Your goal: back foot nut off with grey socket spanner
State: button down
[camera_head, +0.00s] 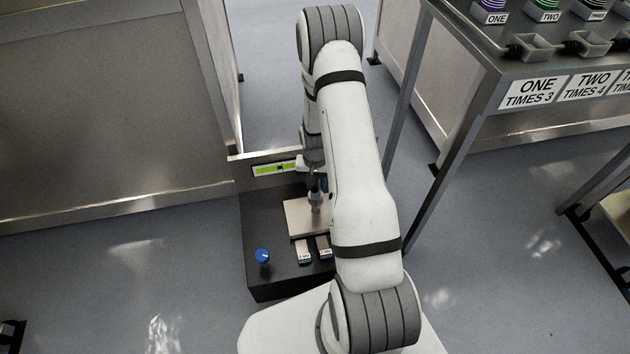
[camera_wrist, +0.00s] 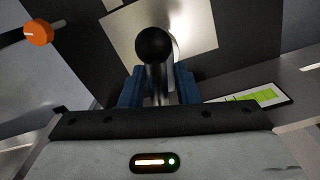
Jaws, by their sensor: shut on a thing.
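My gripper (camera_wrist: 159,82) shows in the wrist view with its two blue fingers shut on a grey metal shaft with a black ball end. This looks like the grey socket spanner (camera_wrist: 155,44). In the head view the gripper is mostly hidden behind my arm. A thin upright tool, likely the same spanner (camera_head: 315,197), stands over a pale plate (camera_head: 301,221) on a black box. The plate also shows in the wrist view (camera_wrist: 198,26), beyond the ball. I cannot make out the back foot nut in either view.
The black box (camera_head: 256,226) bears a blue knob (camera_head: 262,256), two small labelled blocks (camera_head: 304,252) and a green-marked panel (camera_head: 274,169). An orange knob (camera_wrist: 38,33) shows in the wrist view. Metal panels (camera_head: 100,100) stand left; a labelled table (camera_head: 500,78) stands right. Floor lies between.

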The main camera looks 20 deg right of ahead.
jog(key=shift+f+b, duration=2.4)
jog(key=shift+f, duration=0.95)
jog(key=n, duration=0.4)
jog(key=shift+d, duration=0.1)
jog(key=n, duration=0.5)
jog(key=shift+d+n, duration=0.1)
jog(key=shift+n, duration=0.2)
jog(key=shift+r+p, duration=2.4)
jog(key=shift+r, duration=1.1)
